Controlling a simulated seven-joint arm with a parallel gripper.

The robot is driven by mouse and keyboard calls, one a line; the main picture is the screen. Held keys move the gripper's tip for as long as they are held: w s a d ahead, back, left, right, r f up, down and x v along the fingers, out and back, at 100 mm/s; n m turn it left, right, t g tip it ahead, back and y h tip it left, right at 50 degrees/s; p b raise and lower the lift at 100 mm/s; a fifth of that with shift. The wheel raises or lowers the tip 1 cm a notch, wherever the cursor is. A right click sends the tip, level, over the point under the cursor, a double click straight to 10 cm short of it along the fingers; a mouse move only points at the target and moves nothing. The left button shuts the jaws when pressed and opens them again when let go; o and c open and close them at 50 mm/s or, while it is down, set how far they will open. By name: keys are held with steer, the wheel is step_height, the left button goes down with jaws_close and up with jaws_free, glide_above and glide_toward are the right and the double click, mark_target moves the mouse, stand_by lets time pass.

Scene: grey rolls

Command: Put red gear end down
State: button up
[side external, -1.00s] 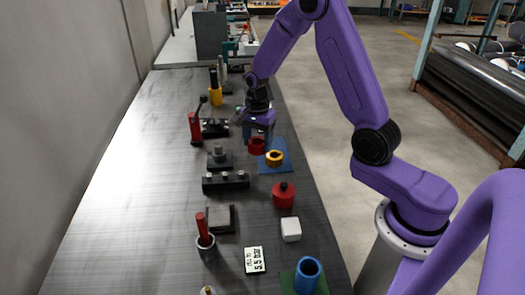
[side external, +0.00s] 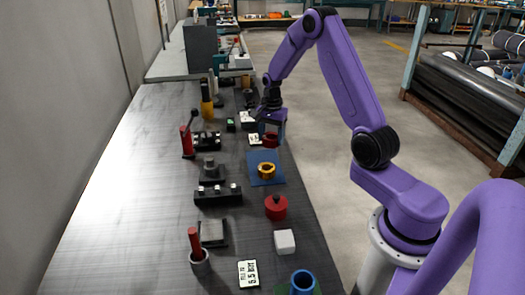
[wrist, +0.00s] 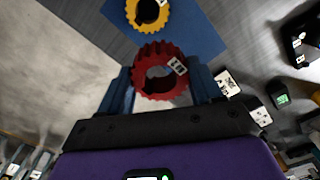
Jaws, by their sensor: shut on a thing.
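The red gear (wrist: 158,70) is a toothed ring with a central hole and a small white label. It sits between the two fingers of my gripper (wrist: 160,82) in the wrist view, and the fingers are shut on it. In the side view the red gear (side external: 271,139) shows below my gripper (side external: 271,132), near the right edge of the bench, past the blue mat. I cannot tell clearly whether it touches the bench top.
A yellow gear (side external: 266,169) lies on a blue mat (side external: 262,181) nearer the camera. White cards (side external: 247,117) lie left of my gripper.

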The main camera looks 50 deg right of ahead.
glide_above(262, 158)
step_height(262, 158, down, 6)
steer(key=shift+d+f, duration=0.1)
steer(key=shift+f, duration=1.5)
steer(key=o, duration=1.3)
steer(key=shift+f, duration=0.15)
steer(key=shift+o, duration=0.2)
